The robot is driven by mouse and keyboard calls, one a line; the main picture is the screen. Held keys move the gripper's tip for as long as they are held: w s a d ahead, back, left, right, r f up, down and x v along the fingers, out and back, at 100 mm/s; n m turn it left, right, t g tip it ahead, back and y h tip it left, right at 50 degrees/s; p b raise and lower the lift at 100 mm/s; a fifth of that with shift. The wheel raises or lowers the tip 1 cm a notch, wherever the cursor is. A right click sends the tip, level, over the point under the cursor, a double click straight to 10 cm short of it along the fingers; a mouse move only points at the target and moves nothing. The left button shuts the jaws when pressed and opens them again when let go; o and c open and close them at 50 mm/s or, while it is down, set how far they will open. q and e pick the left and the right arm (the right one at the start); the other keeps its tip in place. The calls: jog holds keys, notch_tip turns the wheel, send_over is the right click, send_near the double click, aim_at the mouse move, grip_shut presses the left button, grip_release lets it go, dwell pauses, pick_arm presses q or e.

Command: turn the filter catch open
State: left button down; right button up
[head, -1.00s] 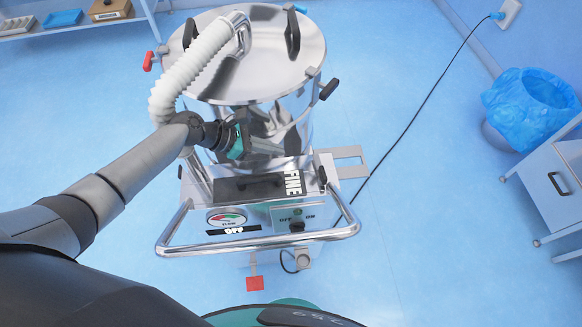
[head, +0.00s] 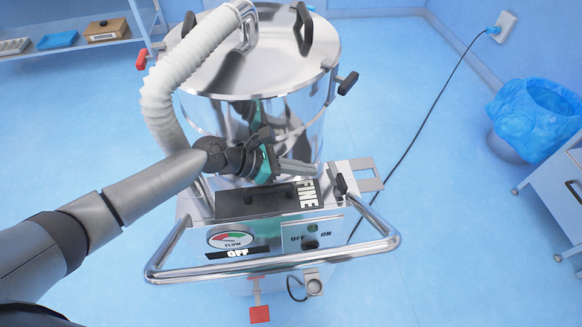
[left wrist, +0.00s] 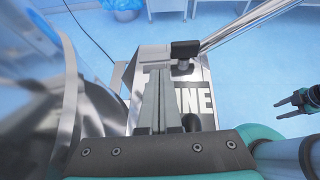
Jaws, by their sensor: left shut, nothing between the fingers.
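The filter catch appears to be the small black knob (head: 341,184) at the right end of the dark filter drawer (head: 232,206) marked FINE. In the left wrist view the black catch (left wrist: 185,49) sits just ahead of the fingertips, slightly right. My left gripper (head: 314,169) is shut and empty, its fingers pointing right above the FINE label, left of the catch. It also shows in the left wrist view (left wrist: 160,72). Contact with the catch cannot be told. My right gripper (left wrist: 283,108) shows at the right edge of the left wrist view, fingers apart, away from the machine.
The steel drum (head: 300,110) with a white hose (head: 160,90) stands right behind the gripper. A push bar (head: 270,268) runs in front of the control panel with its flow gauge (head: 231,239). A blue-lined bin (head: 535,110) stands right. Floor right of the machine is mostly clear.

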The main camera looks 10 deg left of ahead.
aim_at(335, 171)
pick_arm(q)
jog(key=shift+b+x, duration=0.4)
jog(key=shift+x, duration=1.6)
jog(key=shift+w, duration=0.1)
jog(key=shift+w+d+p, duration=0.35)
jog(key=shift+d+p, duration=0.15)
jog(key=shift+s, duration=0.1)
